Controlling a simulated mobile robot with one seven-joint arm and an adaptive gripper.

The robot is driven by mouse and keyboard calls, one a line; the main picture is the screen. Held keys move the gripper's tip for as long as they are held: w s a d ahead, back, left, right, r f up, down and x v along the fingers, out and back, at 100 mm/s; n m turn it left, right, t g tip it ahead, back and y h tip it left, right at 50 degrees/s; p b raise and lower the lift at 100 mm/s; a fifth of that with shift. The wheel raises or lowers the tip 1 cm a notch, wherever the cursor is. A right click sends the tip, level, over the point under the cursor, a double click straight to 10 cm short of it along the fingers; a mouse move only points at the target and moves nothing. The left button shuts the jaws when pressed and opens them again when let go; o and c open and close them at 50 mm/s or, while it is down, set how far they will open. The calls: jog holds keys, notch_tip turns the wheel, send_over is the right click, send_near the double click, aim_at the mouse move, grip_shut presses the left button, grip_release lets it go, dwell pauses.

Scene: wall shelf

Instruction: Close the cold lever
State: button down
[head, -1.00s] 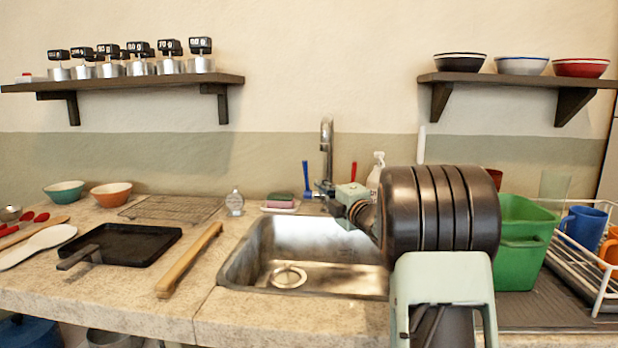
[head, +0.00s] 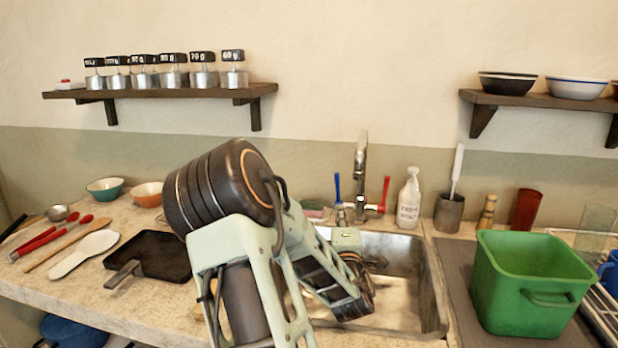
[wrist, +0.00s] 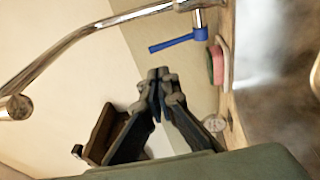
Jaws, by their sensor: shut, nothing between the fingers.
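The blue cold lever (head: 337,187) stands upright at the left of the chrome faucet (head: 361,170), and a red lever (head: 384,192) stands at its right. In the wrist view, the blue lever (wrist: 178,43) points towards the picture's left, beside the faucet spout (wrist: 70,45). My gripper (wrist: 158,76) is shut and empty there, visibly apart from the lever. In the head view my arm covers the left part of the sink, and the fingertips cannot be made out.
The sink (head: 405,275) lies below the faucet. A soap bottle (head: 409,200) and a grey holder with a white-handled tool (head: 449,211) stand right of the faucet. A sponge on a dish (head: 315,210) lies left of it. A green bin (head: 530,285) stands at right.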

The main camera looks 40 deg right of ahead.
aim_at(338, 178)
jog(key=x, duration=1.3)
jog(key=shift+w+d+r, duration=0.2)
jog(key=shift+d, duration=0.2)
jog(key=shift+w+d+b, duration=0.3)
jog(key=shift+b, duration=0.4)
jog(key=shift+w+d+r, duration=0.1)
jog(key=shift+r, duration=0.35)
